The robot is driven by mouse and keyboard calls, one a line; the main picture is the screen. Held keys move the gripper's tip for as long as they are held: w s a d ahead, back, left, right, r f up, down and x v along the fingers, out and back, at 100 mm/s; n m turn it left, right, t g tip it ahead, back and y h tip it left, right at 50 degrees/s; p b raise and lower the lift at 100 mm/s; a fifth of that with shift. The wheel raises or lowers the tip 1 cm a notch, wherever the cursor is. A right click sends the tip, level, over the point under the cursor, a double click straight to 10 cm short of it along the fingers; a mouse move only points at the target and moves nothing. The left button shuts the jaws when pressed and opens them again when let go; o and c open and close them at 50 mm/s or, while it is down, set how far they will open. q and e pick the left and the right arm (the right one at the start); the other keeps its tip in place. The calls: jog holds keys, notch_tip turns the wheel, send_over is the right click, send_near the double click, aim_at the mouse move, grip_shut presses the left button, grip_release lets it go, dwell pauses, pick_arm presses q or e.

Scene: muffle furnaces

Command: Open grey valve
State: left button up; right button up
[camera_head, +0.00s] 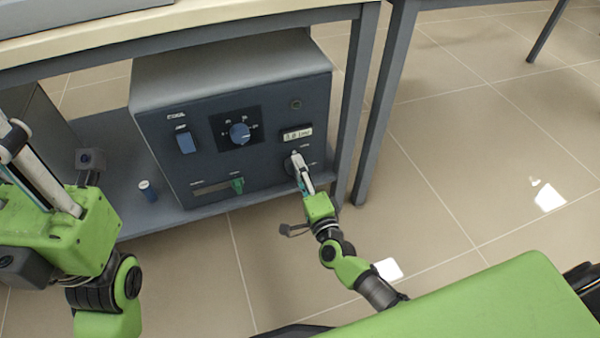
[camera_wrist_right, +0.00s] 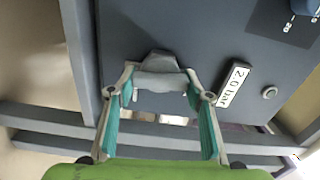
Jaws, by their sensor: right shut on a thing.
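The grey valve (camera_wrist_right: 158,62) is a small grey knob on the dark front panel of the furnace (camera_head: 235,150), low on the right side below a pressure label. My right gripper (camera_head: 297,160) reaches up to it from below. In the right wrist view, my right gripper (camera_wrist_right: 160,84) has its two fingertips on either side of the knob and is shut on it. In the head view the fingers hide most of the valve.
The label (camera_wrist_right: 236,84) reads 2.0 bar. The panel also has a blue dial (camera_head: 240,133), a blue switch (camera_head: 186,142) and a green slider (camera_head: 238,185). Table legs (camera_head: 385,110) are close at right; floor beyond is clear.

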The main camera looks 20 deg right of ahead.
jog(key=shift+f+m, duration=0.1)
jog(key=shift+m, duration=0.5)
jog(key=o, duration=1.1)
jog(key=shift+d, duration=0.1)
jog(key=shift+s, duration=0.1)
jog(key=s, duration=1.1)
jog(key=shift+s+d, duration=0.15)
jog(key=shift+s, duration=0.25)
